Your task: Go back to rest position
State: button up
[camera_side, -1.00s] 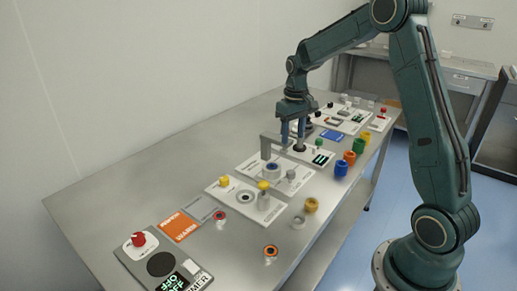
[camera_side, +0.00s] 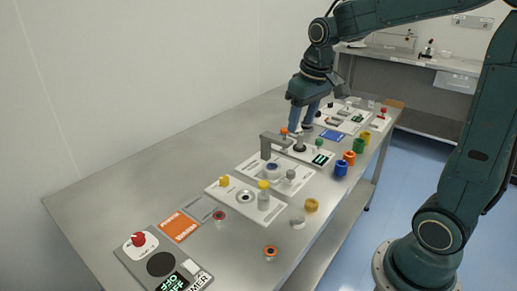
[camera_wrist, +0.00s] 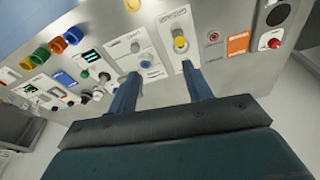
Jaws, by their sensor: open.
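My gripper (camera_side: 303,117) is above the far half of the steel bench in the side view, tilted, with nothing between its fingers. In the wrist view my gripper (camera_wrist: 163,88) shows two blue fingers spread well apart, pointing toward the row of stations. In the side view the fingers overlap the area behind the station with the grey bracket (camera_side: 268,141); I cannot tell their exact height above the bench.
The steel bench (camera_side: 120,190) carries several white station plates. A control panel with a red knob (camera_side: 138,239) is at the near end. The bench's left side is bare.

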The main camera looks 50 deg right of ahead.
jog(key=s+a+r+t, duration=0.1)
jog(key=s+a, duration=0.3)
jog(key=s, duration=0.4)
jog(key=s+a+n+t, duration=0.1)
jog(key=s+a, duration=0.3)
jog(key=s, duration=0.4)
jog(key=shift+a+r+n+t+y, duration=0.3)
jog(key=shift+r+t, duration=0.1)
jog(key=shift+t, duration=0.2)
dwell(0.5)
